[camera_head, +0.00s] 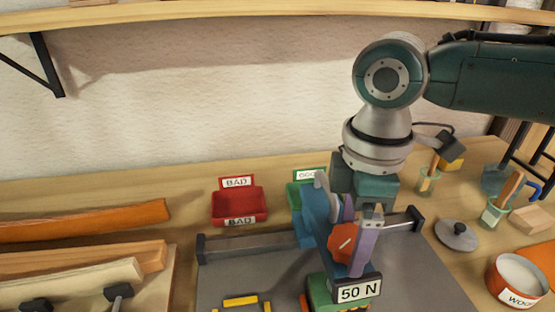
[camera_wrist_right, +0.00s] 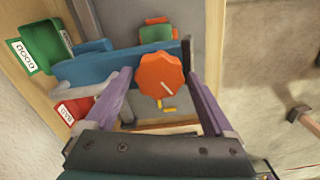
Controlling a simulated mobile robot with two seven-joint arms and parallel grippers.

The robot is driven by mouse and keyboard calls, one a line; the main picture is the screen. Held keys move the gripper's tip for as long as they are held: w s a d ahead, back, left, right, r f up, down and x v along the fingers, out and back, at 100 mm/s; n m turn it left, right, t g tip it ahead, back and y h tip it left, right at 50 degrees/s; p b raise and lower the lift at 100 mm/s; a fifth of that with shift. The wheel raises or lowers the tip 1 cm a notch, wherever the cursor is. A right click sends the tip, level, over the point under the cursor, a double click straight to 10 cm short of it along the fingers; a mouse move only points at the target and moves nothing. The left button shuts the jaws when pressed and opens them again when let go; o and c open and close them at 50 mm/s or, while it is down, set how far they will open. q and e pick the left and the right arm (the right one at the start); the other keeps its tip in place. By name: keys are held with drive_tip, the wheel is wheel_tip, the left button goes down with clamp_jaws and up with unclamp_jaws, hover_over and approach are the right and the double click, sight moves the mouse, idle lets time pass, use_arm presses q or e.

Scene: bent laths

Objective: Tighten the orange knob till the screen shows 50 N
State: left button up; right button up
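The orange knob (camera_head: 342,243) sits on the side of a blue clamp-like fixture (camera_head: 313,217). Its pale pointer line shows in the wrist view, where the orange knob (camera_wrist_right: 159,76) faces the camera. The screen (camera_head: 359,291) in front reads 50 N. My right gripper (camera_wrist_right: 158,76) has its two purple fingers spread, one on each side of the knob, with small gaps visible beside it; it also shows in the head view (camera_head: 356,232). Whether a fingertip touches the knob is hard to tell. My left gripper is out of view.
A red BAD bin (camera_head: 238,207) and a green GOOD bin (camera_head: 297,193) stand behind the fixture. Wooden laths (camera_head: 85,255) lie at left. A round lid (camera_head: 457,235), brush jars (camera_head: 493,213) and a tin (camera_head: 520,279) stand at right.

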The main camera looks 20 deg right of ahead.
sight(352, 239)
drive_tip(key=shift+o, duration=0.6)
drive_tip(key=shift+r, duration=0.35)
wheel_tip(352, 239, up, 9)
